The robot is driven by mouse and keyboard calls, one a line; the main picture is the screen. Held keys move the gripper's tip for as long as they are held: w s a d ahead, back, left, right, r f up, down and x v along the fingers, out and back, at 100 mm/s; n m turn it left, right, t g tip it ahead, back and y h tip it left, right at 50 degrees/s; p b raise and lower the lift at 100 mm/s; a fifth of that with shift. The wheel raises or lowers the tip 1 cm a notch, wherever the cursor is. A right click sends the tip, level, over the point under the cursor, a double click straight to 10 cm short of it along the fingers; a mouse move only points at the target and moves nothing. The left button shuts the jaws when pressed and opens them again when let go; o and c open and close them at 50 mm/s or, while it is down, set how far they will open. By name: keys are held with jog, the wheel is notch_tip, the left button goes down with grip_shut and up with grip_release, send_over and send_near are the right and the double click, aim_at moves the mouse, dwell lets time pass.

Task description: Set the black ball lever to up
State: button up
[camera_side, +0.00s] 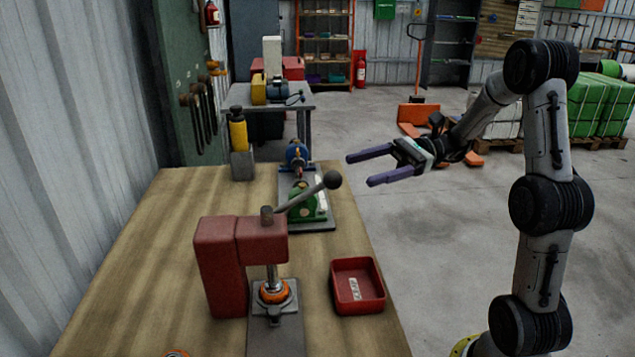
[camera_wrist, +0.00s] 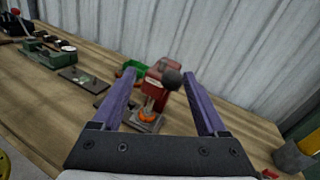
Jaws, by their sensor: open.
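The black ball lever (camera_side: 332,179) belongs to the red press (camera_side: 222,262) on the wooden bench. In the side view its rod slopes up to the right from the press head, and the dark ball is at its far end. My gripper (camera_side: 358,170) is open and empty, with its two purple fingers pointing left, close to the ball in the picture. No contact shows. In the wrist view the ball (camera_wrist: 171,78) appears between the open fingers (camera_wrist: 159,73), with the red press (camera_wrist: 153,88) behind it.
A red tray (camera_side: 358,311) lies right of the press. A green machine (camera_side: 306,203) stands behind it. An orange ring (camera_side: 273,291) sits under the press ram. The bench's left part is clear.

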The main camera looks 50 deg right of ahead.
jog(key=m+t, duration=0.2)
send_near(323, 182)
jog(key=shift+h, duration=0.3)
jog(key=x, duration=1.1)
jog(key=shift+s+a+r, duration=0.15)
jog(key=shift+r, duration=0.2)
grip_shut()
dwell(0.6)
